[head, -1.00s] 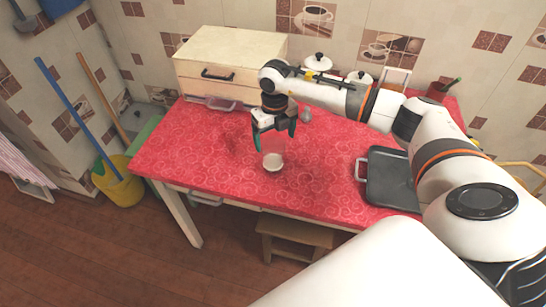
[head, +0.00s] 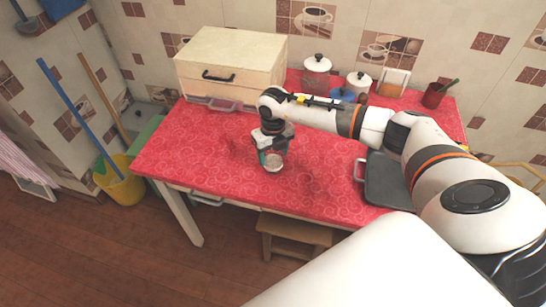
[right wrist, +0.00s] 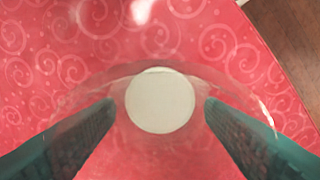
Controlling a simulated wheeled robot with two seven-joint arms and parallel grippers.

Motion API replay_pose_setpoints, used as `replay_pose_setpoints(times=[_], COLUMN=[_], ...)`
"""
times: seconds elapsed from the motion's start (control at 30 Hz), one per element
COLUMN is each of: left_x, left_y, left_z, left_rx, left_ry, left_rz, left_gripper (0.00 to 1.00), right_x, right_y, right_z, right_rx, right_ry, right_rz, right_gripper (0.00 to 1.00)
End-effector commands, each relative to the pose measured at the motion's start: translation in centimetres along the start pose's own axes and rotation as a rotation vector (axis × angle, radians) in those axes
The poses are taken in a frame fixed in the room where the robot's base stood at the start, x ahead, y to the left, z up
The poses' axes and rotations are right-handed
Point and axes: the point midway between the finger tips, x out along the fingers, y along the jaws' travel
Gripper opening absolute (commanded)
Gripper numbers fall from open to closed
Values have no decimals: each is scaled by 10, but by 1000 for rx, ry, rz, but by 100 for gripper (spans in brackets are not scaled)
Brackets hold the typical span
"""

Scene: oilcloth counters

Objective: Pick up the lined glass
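The glass (head: 273,167) stands on the red oilcloth table, a clear vessel with a whitish round bottom. In the right wrist view the pale disc of the glass (right wrist: 160,100) sits between my two teal fingers, with a faint clear rim arching around it. My right gripper (head: 270,155) is low over the glass, its fingers spread on either side of it; it also shows in the right wrist view (right wrist: 160,112). I see no clear grip on the glass, and contact is hard to tell. Any lines on the glass are too small to make out. My left gripper is not in view.
A dark tray (head: 385,180) lies on the right of the red table (head: 220,155). A cream drawer box (head: 228,62), lidded jars (head: 317,72) and a dark red cup (head: 434,96) stand at the back. The table's left front is clear.

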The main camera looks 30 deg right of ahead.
Motion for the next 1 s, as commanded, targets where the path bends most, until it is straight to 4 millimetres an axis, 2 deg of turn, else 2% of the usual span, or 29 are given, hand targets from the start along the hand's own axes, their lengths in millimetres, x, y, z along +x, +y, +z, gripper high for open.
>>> replay_pose_setpoints(times=[0.03,0.13,0.37,0.47,0.8,1.0], left_x=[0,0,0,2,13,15], left_y=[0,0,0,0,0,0], left_z=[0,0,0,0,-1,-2], left_rx=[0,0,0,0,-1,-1], left_ry=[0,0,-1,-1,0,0], left_rz=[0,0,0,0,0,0], left_gripper=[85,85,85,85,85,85], right_x=[0,0,-2,-9,-73,-97], right_y=[0,0,0,0,0,0], right_z=[0,0,-1,-1,-1,-1], right_rx=[0,0,0,0,-1,0], right_ry=[0,0,2,3,6,3], right_rz=[0,0,0,-1,-1,-1], right_gripper=[51,35,34,34,34,34])
